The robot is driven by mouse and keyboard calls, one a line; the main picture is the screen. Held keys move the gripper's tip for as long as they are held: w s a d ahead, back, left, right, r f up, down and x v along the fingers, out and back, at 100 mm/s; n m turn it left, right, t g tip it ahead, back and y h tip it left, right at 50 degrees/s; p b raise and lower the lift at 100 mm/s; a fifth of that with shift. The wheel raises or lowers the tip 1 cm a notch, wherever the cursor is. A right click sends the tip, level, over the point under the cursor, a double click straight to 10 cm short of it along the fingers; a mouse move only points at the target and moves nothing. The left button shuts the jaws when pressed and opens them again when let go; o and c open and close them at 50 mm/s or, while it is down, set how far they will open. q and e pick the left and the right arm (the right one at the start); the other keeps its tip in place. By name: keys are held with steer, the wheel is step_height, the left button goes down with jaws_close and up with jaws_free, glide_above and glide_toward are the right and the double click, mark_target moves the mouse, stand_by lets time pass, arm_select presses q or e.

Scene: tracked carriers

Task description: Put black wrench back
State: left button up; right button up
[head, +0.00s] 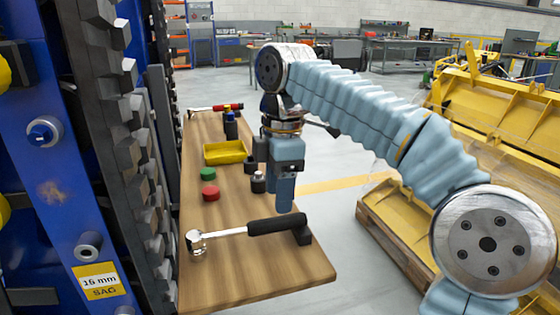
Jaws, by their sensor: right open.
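A wrench with a black handle (276,226) and a silver ratchet-like head lies across the near part of the wooden table (225,285). Its head is at the left and its handle at the right, beside small black supports. My right gripper (284,207) points down just above the black handle and is open. No gap between it and the handle can be judged clearly. My left gripper is not in view.
A second wrench with a red part (228,107) lies at the table's far end. A yellow bin (225,152), red (210,192) and green (208,173) caps and dark bottles stand between. Blue tracked machinery (45,200) borders the left; yellow carrier parts (500,110) stand right.

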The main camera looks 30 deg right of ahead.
step_height(320, 180, up, 6)
steer(key=shift+d+f, duration=0.1)
steer(key=shift+d, duration=0.05)
stand_by(0.6)
